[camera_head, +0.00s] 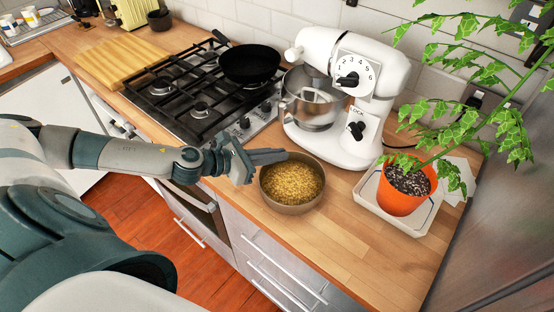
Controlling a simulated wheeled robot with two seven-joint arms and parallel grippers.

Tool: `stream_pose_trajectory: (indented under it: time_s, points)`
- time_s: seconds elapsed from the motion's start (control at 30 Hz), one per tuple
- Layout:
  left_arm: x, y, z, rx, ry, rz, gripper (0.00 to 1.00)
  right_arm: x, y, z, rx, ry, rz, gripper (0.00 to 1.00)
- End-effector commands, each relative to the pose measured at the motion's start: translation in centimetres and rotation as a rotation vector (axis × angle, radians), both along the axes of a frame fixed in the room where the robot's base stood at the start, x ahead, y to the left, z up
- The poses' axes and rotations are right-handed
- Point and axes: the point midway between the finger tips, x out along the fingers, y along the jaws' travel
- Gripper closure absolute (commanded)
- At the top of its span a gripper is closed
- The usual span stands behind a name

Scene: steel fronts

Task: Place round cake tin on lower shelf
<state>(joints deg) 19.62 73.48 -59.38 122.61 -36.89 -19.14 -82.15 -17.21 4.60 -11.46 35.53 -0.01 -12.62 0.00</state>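A round tin (266,192) with a brown-grey wall stands upright on the wooden worktop, to the right of the hob. It shows a grainy golden surface inside. My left gripper (270,156) is at the tin's upper-left rim, its dark fingers pointing right. I cannot tell whether the fingers touch the rim or how far apart they are. My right gripper is not in view. No lower shelf can be made out in this view.
A white stand mixer (352,140) with a steel bowl stands just behind the tin. A potted plant (402,199) sits in a white tray to the right. A black pan (250,64) is on the gas hob (192,118). The worktop's front right (370,250) is clear.

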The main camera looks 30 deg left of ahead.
Motion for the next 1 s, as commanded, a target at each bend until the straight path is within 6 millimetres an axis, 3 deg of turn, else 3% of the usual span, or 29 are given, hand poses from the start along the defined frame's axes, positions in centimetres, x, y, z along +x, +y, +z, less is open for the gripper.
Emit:
stream_pose_trajectory:
  time_s: [0.17,0.63,0.7,1.0]
  points:
    - [0.1,0.1,2.9,0.002,-0.006,0.001,1.00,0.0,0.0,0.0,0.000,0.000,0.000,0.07]
    - [-4.5,-8.2,8.2,-0.005,-0.003,-0.004,1.00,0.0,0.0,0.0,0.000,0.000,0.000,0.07]
    - [-4.9,-8.8,9.1,-0.002,0.001,-0.002,1.00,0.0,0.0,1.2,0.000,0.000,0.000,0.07]
    - [-5.6,-10.1,9.6,-0.001,0.000,0.000,1.00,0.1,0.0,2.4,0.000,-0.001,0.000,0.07]
